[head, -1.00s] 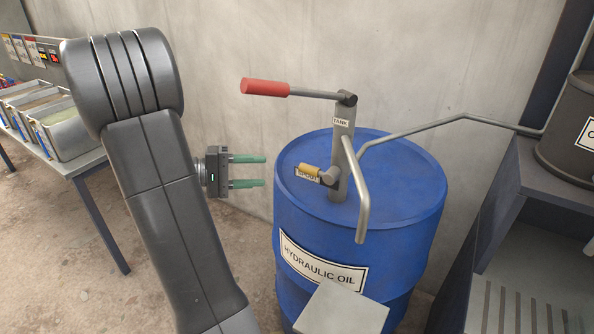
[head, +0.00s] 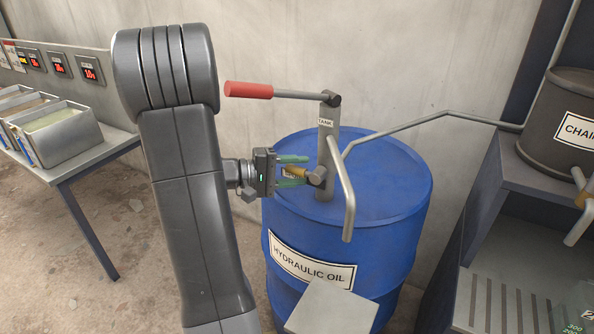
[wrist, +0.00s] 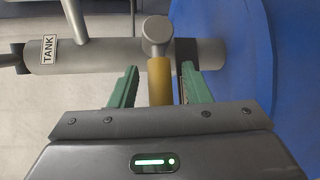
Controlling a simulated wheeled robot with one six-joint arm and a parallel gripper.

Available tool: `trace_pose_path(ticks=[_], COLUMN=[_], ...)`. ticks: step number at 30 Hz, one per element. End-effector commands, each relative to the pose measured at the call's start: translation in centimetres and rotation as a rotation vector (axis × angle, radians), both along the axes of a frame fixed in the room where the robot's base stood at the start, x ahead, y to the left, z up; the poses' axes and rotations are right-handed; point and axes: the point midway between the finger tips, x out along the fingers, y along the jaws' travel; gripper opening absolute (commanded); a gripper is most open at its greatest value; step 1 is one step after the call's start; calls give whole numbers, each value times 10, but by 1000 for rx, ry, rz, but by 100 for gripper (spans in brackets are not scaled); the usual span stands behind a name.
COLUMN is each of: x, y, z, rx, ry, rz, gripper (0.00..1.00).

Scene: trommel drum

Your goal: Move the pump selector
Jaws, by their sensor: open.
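The pump selector is a short lever with a yellow grip (head: 296,174) on a grey pivot, low on the pump post (head: 328,155) above the blue oil drum (head: 390,190). My gripper (head: 292,170) is open, with its green fingers on either side of the yellow grip. In the wrist view the yellow grip (wrist: 159,80) stands between the two green fingers (wrist: 155,88). A gap shows on the left of the grip, and a smaller one on the right. A TANK label (wrist: 49,48) is on the post. The lower label is hidden behind my gripper.
A red-handled pump lever (head: 248,90) reaches left above my gripper. A spout (head: 348,205) hangs in front of the post, and a pipe (head: 440,115) runs right to a dark container (head: 565,125). A table with trays (head: 65,135) stands at left.

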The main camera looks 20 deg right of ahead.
Motion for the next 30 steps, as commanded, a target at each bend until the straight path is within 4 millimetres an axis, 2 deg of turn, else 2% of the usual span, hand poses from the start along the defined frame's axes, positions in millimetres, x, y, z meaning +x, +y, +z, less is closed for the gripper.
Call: trace_pose_path(ticks=[10,11,17,30], x=[0,0,0,0], y=[-3,-3,-3,-3], z=[-1,-1,-1,1], rx=[1,1,1,39], ry=[1,1,1,-46], rz=[0,0,0,1], gripper=[43,39,0,0])
